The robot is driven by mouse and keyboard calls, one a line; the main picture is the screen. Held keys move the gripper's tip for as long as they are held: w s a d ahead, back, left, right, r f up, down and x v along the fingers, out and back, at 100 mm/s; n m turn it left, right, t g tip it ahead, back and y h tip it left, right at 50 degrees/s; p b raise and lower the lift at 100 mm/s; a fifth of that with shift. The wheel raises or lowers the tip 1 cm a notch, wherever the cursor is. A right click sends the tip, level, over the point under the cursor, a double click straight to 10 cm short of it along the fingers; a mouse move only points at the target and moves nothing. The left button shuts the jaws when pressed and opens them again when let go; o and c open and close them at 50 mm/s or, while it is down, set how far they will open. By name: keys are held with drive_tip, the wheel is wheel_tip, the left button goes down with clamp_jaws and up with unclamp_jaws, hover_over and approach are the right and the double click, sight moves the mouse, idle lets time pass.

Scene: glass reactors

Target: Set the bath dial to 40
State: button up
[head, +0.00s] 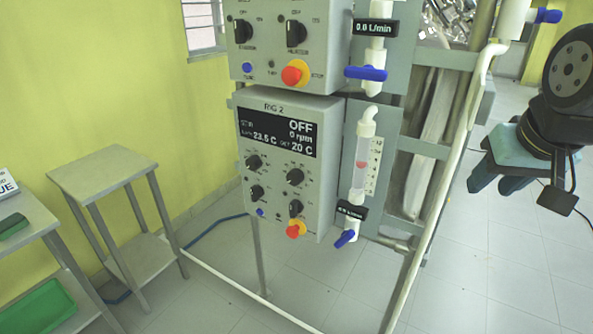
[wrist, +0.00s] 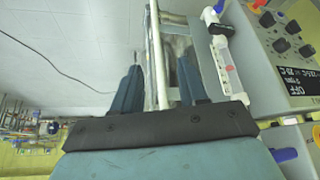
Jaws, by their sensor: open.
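The RIG 2 control box (head: 320,185) is on the frame in the middle of the head view. Its display (head: 277,132) reads OFF, 0 rpm, about 23.5 C and a set value of 20 C. Several black dials sit below it, one at upper right (head: 295,177); their labels are too small to read, so I cannot tell which is the bath dial. The box also shows in the wrist view (wrist: 270,75), turned over. My gripper (head: 498,184) is open and empty, well to the right of the box. Its fingers also show in the wrist view (wrist: 160,85).
A flowmeter (head: 361,165) with a blue valve is right of the box. A white pipe (head: 447,175) and grey frame stand between box and gripper. Another control box (head: 290,40) with a red-yellow stop button is above. A small table (head: 115,170) stands left.

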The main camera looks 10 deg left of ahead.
drive_tip(key=shift+w, duration=0.2)
drive_tip(key=shift+o, duration=1.7)
drive_tip(key=shift+w+a+f+n, duration=0.1)
drive_tip(key=shift+w+f+n, duration=0.1)
drive_tip(key=shift+n, duration=0.1)
drive_tip(key=shift+o, duration=0.7)
drive_tip(key=w+a+f+n+g+h, duration=0.4)
drive_tip(key=w+f+n, duration=0.1)
drive_tip(key=n, duration=0.4)
drive_tip(key=shift+a+f+h, duration=0.3)
drive_tip(key=shift+a+f, duration=0.05)
drive_tip(key=shift+f, duration=0.2)
drive_tip(key=n+t+h, duration=0.2)
drive_tip(key=n+t, duration=1.3)
drive_tip(key=n, duration=1)
approach(292, 181)
drive_tip(key=x, duration=0.8)
drive_tip(key=shift+w+d+r, duration=0.1)
drive_tip(key=shift+w+d, duration=0.1)
drive_tip(key=shift+w, duration=0.15)
